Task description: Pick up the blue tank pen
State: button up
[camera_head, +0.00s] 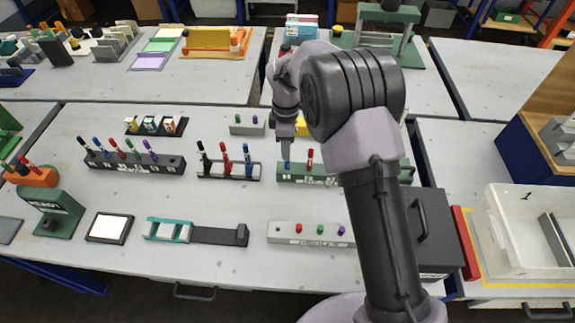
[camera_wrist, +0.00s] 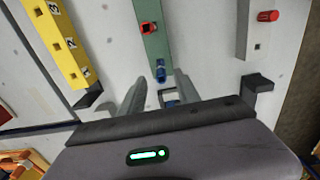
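A blue pen (camera_head: 286,160) stands upright in a dark green rack (camera_head: 330,180), left of a red pen (camera_head: 310,158). My gripper (camera_head: 288,141) is right above the blue pen, pointing down. In the wrist view my gripper (camera_wrist: 160,80) is open, with its two fingers apart. The blue pen (camera_wrist: 161,73) shows between the fingertips; I see no clear grip on it. A blue and pale piece (camera_wrist: 171,96) shows closer in, partly hidden by the right finger. The red pen (camera_wrist: 148,28) stands farther along the green rack (camera_wrist: 155,45).
A black rack with several pens (camera_head: 130,163) and a smaller rack with three pens (camera_head: 228,172) stand to the left. A pale rack with capped pens (camera_head: 310,236) is in front. A yellow numbered block (camera_wrist: 62,42) lies beside the green rack.

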aim_at(287, 163)
notch_tip(287, 163, down, 6)
jog(key=b, duration=0.2)
jog(key=shift+d+f+b, duration=0.1)
jog(key=shift+f+b, duration=0.1)
jog(key=shift+b, duration=0.15)
jog(key=shift+s+r, duration=0.1)
jog(key=shift+r, duration=0.05)
jog(key=shift+c, duration=1.1)
grip_shut()
